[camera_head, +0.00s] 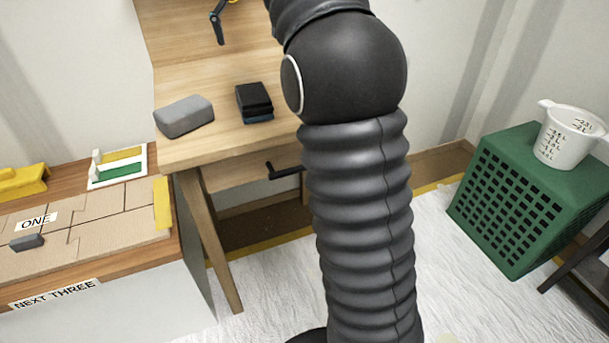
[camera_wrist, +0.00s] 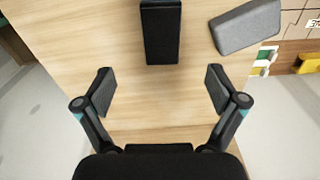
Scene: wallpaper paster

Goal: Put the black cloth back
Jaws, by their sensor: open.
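The black cloth (camera_head: 254,97) is a folded dark block lying on the wooden table, with a dark blue layer under it. In the wrist view the black cloth (camera_wrist: 161,32) is at the top centre, beyond the fingertips. My gripper (camera_wrist: 160,91) is open and empty over bare tabletop, its fingers spread on either side and apart from the cloth. In the head view my arm covers the right part of the table and most of the gripper is hidden or out of frame.
A grey block (camera_head: 184,116) lies left of the cloth near the table's front corner. A lower bench (camera_head: 150,255) at left bears cardboard pieces and a green-and-white tray (camera_head: 118,168). A green crate (camera_head: 535,185) with a white measuring jug (camera_head: 566,137) stands at right.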

